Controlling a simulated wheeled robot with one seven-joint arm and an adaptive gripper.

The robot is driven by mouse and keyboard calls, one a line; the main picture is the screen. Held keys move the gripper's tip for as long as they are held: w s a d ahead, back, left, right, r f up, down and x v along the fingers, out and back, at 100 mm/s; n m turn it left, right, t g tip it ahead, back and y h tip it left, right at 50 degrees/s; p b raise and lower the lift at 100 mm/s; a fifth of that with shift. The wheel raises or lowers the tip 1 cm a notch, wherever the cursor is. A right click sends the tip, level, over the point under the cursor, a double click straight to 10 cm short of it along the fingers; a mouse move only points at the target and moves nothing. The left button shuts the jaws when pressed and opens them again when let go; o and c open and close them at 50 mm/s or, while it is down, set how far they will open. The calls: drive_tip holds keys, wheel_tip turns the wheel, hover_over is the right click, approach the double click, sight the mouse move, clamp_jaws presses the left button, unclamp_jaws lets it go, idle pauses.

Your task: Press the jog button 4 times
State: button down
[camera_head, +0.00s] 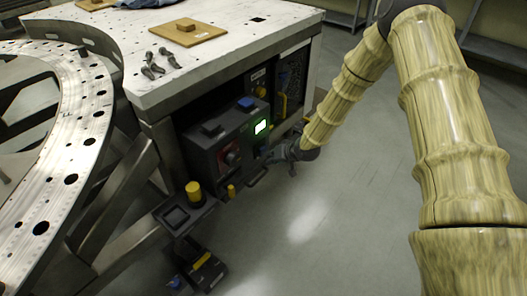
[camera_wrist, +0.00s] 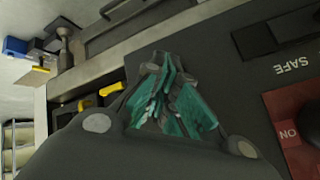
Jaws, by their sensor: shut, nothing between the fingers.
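My gripper (camera_head: 272,156) is at the right part of that front, below the lit square. In the wrist view my gripper (camera_wrist: 165,72) is shut and empty, its green-padded fingers together close to the dark panel (camera_wrist: 235,75). The panel carries the words SAFE and ON, the latter on a red part (camera_wrist: 291,120). I cannot make out a jog label; the panel behind my fingers is hidden. Contact cannot be told.
The table (camera_head: 225,50) overhangs the box and bears a wooden board (camera_head: 190,35) and small dark tools (camera_head: 155,65). A yellow-topped post (camera_head: 194,192) stands left of the box front. A curved perforated plate (camera_head: 70,180) is at left. The floor (camera_head: 330,220) at right is clear.

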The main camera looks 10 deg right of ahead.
drive_tip(key=shift+s+d, duration=0.1)
idle(0.3)
drive_tip(key=s+d, duration=0.1)
drive_tip(key=s, duration=0.1)
drive_tip(key=s+d+p, duration=0.1)
drive_tip(key=s+d, duration=0.1)
drive_tip(key=shift+p, duration=0.3)
idle(0.8)
drive_tip(key=s+a+f+g+p, duration=0.1)
drive_tip(key=s+a+f+p, duration=0.1)
drive_tip(key=s, duration=0.5)
drive_tip(key=s+a+f+g+p, duration=0.1)
drive_tip(key=s+f+p, duration=0.1)
drive_tip(key=s, duration=0.5)
drive_tip(key=s+d+r+g+h+p, duration=0.1)
drive_tip(key=s+g+h+p, duration=0.1)
drive_tip(key=s, duration=1.4)
drive_tip(key=s+d+r+g+h+p, duration=0.1)
drive_tip(key=s+g+h+p, duration=0.1)
drive_tip(key=s, duration=1.4)
drive_tip(key=shift+r+n+g+h+p, duration=0.35)
drive_tip(key=shift+g+p, duration=0.2)
drive_tip(key=shift+g, duration=0.15)
drive_tip(key=shift+d, duration=0.1)
